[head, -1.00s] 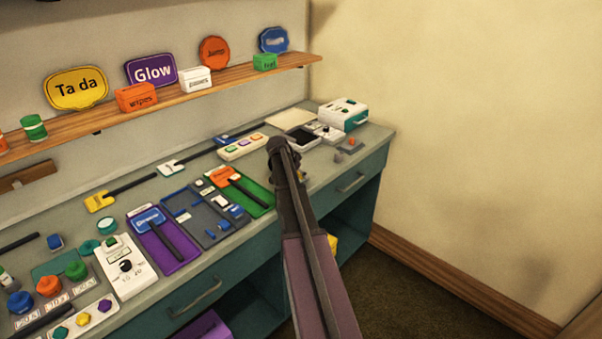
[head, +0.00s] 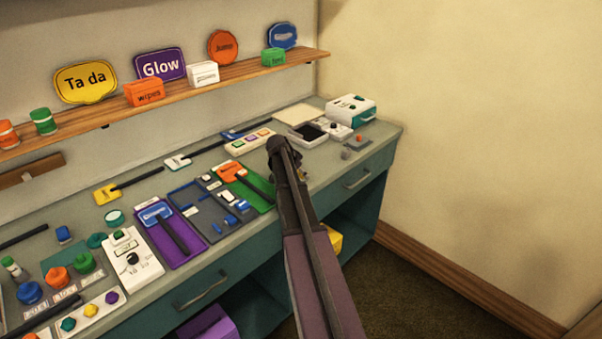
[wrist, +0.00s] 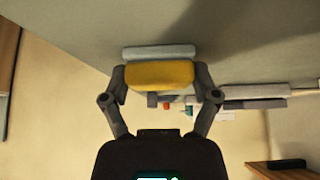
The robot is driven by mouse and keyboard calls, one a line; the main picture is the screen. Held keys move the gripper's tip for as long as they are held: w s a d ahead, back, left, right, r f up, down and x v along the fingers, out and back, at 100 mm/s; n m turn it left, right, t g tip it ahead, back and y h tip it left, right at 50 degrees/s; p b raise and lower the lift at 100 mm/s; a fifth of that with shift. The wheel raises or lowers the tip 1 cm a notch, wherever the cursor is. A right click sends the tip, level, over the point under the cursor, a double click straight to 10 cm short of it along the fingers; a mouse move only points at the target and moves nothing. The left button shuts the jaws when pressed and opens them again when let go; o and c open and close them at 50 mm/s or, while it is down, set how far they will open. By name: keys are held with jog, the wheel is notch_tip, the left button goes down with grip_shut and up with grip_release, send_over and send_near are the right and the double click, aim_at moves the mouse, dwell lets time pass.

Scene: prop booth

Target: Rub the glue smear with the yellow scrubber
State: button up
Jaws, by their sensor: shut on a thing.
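The yellow scrubber (wrist: 160,75) is held across the fingers of my gripper (wrist: 161,80) in the wrist view. A pale grey pad (wrist: 158,52) lies along its far side. My gripper is shut on the scrubber, with one finger at each end. A grey surface lies beyond the pad; I cannot tell whether they touch. In the head view my arm hides the scrubber and fingers. I cannot make out the glue smear in either view.
The long bench (head: 75,197) carries a purple tray (head: 163,250), a green tray (head: 262,203), a white dial box (head: 132,262) and a white-and-teal machine (head: 352,109). A wooden shelf (head: 225,88) with signs and small boxes runs above. Floor (head: 400,285) at right is clear.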

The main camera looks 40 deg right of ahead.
jog(key=shift+s+a+r, duration=0.1)
jog(key=shift+s+a, duration=0.1)
jog(key=shift+a, duration=1.45)
jog(key=shift+r, duration=0.1)
jog(key=shift+r+p, duration=2.95)
jog(key=shift+p, duration=0.15)
jog(key=shift+r+p, duration=1.5)
jog(key=shift+p, duration=0.05)
